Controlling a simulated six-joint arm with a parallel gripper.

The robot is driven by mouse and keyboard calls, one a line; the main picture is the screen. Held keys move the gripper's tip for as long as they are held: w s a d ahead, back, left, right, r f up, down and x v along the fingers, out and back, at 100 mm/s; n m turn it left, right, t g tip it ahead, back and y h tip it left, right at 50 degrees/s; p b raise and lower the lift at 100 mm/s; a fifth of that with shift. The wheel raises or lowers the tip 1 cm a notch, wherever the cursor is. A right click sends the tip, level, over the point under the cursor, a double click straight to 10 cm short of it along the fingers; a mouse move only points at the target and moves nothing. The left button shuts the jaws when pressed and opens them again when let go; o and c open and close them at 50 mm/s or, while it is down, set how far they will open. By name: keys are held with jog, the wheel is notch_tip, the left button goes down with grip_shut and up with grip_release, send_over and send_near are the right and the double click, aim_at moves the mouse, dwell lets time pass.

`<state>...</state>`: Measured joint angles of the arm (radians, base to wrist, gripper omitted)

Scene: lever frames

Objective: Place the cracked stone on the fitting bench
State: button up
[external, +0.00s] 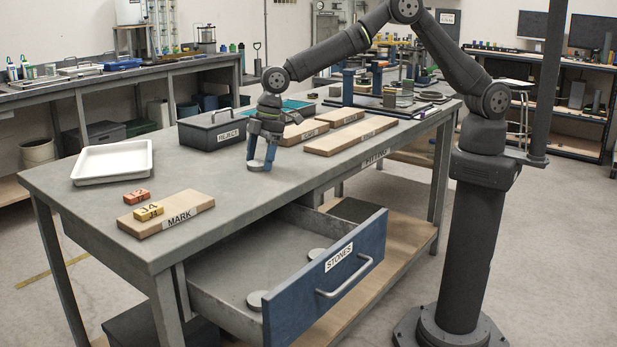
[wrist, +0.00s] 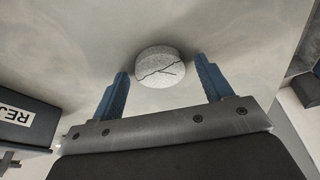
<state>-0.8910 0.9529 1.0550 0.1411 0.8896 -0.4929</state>
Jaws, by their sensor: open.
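The cracked stone (external: 257,166) is a pale grey speckled disc lying on the grey bench top (external: 215,178). In the wrist view the stone (wrist: 160,66) shows a dark branching crack across its side. My gripper (external: 262,155) is right above the stone, pointing down. Its two blue fingers are open, one on each side of the stone, with a visible gap at both.
A grey REJECT box (external: 213,128) stands close behind my gripper. A white tray (external: 112,162), MARK board (external: 168,214) and other wooden boards (external: 350,135) lie on the bench.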

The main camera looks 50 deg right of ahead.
aim_at(260, 162)
jog(key=v, duration=1.2)
jog(key=shift+r, duration=0.15)
jog(key=x, duration=1.2)
jog(key=shift+f, duration=0.25)
notch_tip(260, 162, up, 3)
jog(key=shift+f, duration=0.15)
jog(key=shift+r, duration=0.8)
